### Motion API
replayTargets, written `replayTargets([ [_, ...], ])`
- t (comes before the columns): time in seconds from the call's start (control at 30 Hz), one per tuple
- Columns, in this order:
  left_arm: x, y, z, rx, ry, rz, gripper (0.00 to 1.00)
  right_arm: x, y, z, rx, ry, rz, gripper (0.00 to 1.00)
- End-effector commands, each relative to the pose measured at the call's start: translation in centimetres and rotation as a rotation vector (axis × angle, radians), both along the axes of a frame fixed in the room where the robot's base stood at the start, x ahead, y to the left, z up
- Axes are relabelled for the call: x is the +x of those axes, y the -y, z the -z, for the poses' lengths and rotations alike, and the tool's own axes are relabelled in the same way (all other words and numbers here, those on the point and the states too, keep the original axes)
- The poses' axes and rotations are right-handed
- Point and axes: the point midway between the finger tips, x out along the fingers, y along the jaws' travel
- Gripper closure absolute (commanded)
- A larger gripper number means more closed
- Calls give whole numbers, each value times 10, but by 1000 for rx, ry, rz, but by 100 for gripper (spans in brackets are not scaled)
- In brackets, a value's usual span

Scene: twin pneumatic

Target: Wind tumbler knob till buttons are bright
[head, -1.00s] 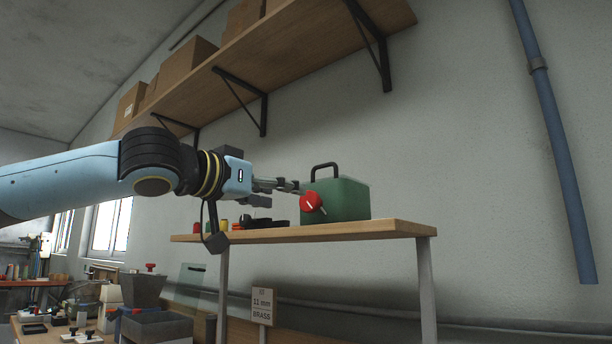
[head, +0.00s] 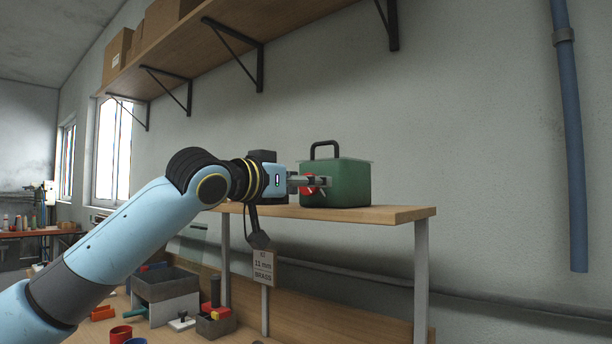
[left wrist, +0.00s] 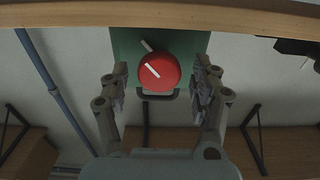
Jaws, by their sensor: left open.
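The green box (head: 345,184) with a black top handle stands on the raised wooden shelf. Its red round knob (head: 311,191) faces left and is partly covered by my fingers in the head view. No buttons are visible. My right gripper is not in view.
The raised shelf (head: 390,215) runs in front of the wall, with its edge close beside the knob in the wrist view. A blue pipe (head: 568,150) is at right.

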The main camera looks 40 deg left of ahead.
Motion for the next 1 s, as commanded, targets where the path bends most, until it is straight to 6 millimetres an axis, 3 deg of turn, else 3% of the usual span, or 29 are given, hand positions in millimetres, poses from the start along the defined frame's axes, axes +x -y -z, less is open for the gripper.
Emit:
replayTargets([
  [0.37, 4, 1, 0, 1, 0, 2, 36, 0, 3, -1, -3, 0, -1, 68],
  [0.8, 4, 1, 0, 1, -1, 2, 92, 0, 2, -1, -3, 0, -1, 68],
  [1.0, 4, 1, 0, 15, 0, 1, 92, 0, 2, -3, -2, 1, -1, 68],
])
